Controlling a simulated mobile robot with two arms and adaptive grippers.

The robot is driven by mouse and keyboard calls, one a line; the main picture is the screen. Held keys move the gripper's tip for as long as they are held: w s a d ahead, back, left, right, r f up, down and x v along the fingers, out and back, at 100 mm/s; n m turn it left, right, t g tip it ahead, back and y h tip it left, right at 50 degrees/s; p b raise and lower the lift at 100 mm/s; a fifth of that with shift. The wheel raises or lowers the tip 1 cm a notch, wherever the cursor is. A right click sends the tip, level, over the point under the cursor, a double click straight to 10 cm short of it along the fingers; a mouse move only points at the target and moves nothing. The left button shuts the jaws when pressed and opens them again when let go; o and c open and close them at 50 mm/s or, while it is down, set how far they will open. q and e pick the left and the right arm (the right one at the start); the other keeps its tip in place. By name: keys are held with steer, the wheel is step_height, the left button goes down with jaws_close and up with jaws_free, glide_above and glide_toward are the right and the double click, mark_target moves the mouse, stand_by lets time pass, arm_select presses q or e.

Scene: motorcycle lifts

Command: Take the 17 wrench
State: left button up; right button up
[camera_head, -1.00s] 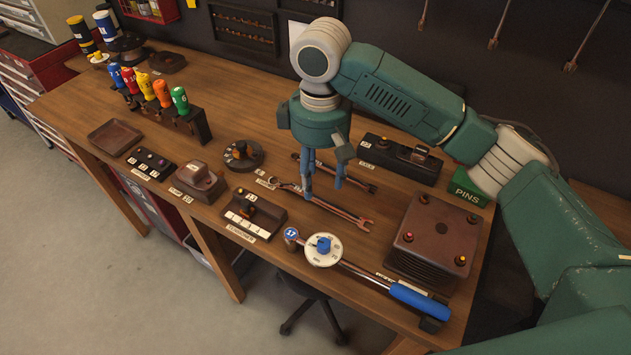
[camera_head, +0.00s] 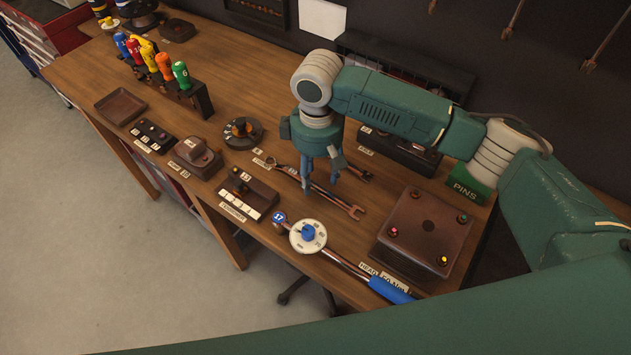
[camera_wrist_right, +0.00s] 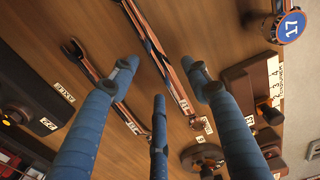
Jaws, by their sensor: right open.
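Two slim metal wrenches lie side by side on the wooden bench. The nearer wrench (camera_head: 342,204) also shows in the right wrist view (camera_wrist_right: 172,75), as does the farther wrench (camera_head: 361,173) (camera_wrist_right: 92,73). My right gripper (camera_head: 320,183) is open and points down over the wrenches. My left gripper is out of view.
A torque wrench (camera_head: 345,264) with a white dial and blue handle lies nearer the front edge; a blue 17 disc (camera_head: 279,218) is at its end. A brown box (camera_head: 425,225) stands to the right. A small block (camera_head: 247,193) and a round holder (camera_head: 242,131) stand left.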

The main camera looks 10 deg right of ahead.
steer(key=shift+s+f, duration=0.1)
steer(key=shift+f, duration=0.95)
steer(key=shift+a, duration=0.1)
jaws_close()
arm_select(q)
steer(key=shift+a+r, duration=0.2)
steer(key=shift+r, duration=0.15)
